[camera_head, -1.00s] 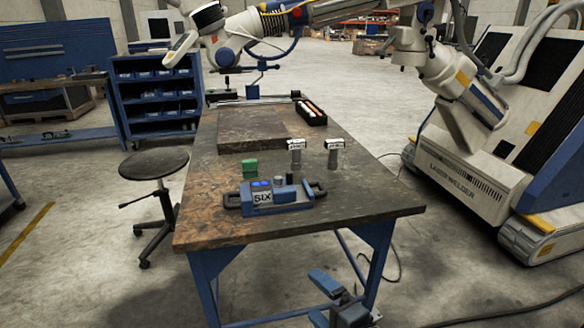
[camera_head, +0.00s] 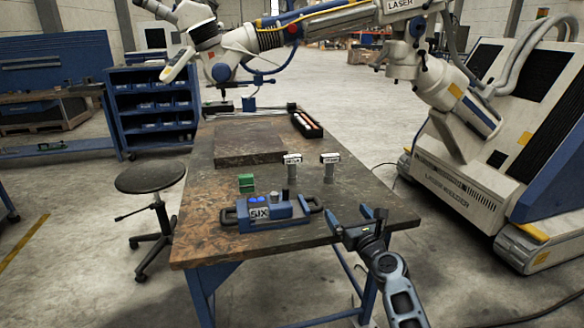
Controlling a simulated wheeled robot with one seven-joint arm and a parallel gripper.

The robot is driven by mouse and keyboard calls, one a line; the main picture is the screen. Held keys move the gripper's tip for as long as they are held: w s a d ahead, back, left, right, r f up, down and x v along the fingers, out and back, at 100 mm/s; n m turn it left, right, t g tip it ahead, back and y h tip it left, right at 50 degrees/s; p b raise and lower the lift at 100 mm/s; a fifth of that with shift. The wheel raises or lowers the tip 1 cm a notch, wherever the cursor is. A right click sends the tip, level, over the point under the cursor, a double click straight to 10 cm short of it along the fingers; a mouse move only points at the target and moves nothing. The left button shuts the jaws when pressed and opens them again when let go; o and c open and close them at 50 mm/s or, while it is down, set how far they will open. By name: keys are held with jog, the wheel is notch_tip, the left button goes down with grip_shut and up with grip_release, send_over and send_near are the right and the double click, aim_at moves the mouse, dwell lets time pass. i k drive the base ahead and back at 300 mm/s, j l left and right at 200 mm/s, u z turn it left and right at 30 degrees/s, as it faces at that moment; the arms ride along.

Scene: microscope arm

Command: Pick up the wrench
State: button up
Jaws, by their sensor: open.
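I cannot make out a wrench for certain on the workbench (camera_head: 205,235). A blue device marked SIX (camera_head: 275,215), with dark loop handles at both ends, lies near the front of the bench top. My gripper (camera_head: 357,213) is open and empty, its fingers pointing away from me. It appears at the bench's front right edge, right of the blue device and apart from it. I cannot tell its exact height over the top.
A green block (camera_head: 246,183) and two grey posts with white labels (camera_head: 292,170) (camera_head: 329,168) stand behind the device. Farther back are a dark plate (camera_head: 248,143) and a black tray (camera_head: 307,124). A stool (camera_head: 150,177) stands left; a laser welder (camera_head: 465,190) stands right.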

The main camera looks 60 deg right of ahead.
aim_at(291, 161)
jog(key=i+l, duration=0.8)
jog(key=l, duration=0.15)
